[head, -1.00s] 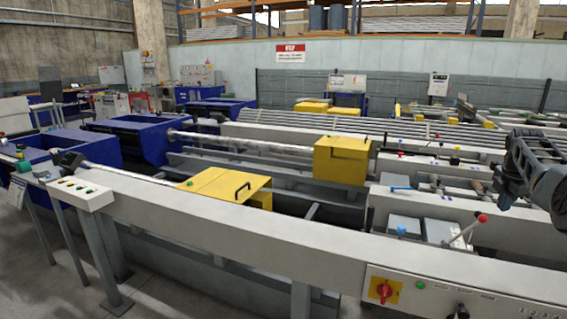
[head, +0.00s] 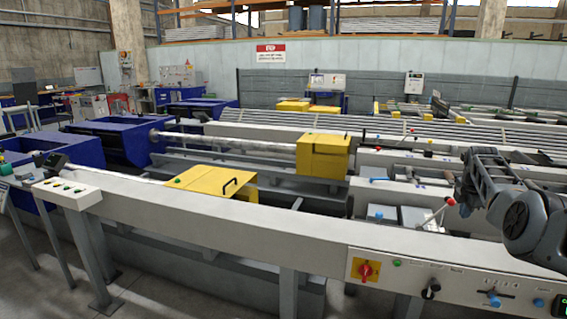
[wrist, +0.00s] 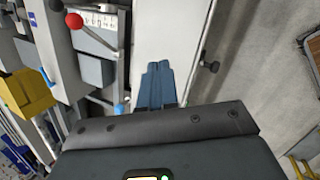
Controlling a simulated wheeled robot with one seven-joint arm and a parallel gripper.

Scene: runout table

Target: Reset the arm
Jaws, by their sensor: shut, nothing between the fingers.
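My gripper (wrist: 158,82) shows in the wrist view as two dark blue-grey fingers pressed together, with nothing between them. It hangs above the pale grey top of the machine beam (wrist: 170,35). A dark pad of my own wrist fills the lower part of that view. In the head view my arm (head: 515,205) is at the right edge, over the runout table (head: 300,235); its fingers cannot be made out there.
A lever with a red knob (head: 450,202) stands near my arm; the knob also shows in the wrist view (wrist: 74,20). Yellow covers (head: 322,155) sit mid-table. A control panel with a red switch (head: 365,270) is on the front face. Concrete floor (wrist: 255,75) lies right in the wrist view.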

